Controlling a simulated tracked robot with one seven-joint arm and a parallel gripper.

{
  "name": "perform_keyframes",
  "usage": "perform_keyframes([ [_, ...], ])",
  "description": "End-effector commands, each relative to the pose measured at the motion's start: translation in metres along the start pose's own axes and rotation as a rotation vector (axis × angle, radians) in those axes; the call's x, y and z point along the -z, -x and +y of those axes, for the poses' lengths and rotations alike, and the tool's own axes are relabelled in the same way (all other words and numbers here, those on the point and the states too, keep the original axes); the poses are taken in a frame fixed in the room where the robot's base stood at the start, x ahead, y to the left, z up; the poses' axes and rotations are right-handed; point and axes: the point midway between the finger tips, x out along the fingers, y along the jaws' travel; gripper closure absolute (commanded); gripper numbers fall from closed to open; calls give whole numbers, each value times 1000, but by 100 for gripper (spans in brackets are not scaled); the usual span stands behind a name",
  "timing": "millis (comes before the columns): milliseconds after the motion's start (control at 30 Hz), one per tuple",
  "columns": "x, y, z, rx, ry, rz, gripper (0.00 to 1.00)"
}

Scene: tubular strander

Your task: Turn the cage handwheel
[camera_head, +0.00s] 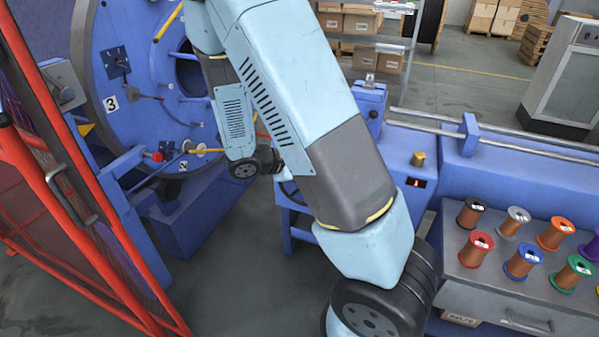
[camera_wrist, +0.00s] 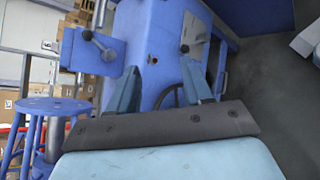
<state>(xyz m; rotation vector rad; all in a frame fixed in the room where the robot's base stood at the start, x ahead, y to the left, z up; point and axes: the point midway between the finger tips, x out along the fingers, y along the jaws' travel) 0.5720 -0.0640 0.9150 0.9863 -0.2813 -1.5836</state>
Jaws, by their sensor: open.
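A dark curved rim, which looks like the cage handwheel (camera_head: 289,190), shows at the blue machine frame in the head view, mostly hidden behind my arm. A dark arc, likely the same handwheel (camera_wrist: 170,95), shows between my fingers in the wrist view, low against the blue housing. My gripper (camera_wrist: 158,67) is open, its two blue fingers spread wide in front of the housing. Nothing is held. I cannot tell whether a finger touches the rim. In the head view the fingers are too small and covered to make out.
The large blue cage disc (camera_head: 150,75) stands at left, behind a red mesh guard door (camera_head: 75,190). A blue box with a lever (camera_wrist: 97,45) is left of my fingers. Several spools stand on a grey bench (camera_head: 500,285) at right. Grey floor (camera_head: 235,270) is clear below my arm.

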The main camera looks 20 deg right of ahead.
Motion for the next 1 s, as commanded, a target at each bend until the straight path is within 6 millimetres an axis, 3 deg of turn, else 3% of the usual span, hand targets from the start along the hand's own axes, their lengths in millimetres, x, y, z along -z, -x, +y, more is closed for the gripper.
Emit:
perform_keyframes([
  [800, 138, -21, -46, -691, 509, -3, 50],
  [1000, 163, -23, -59, -814, 608, 21, 50],
])
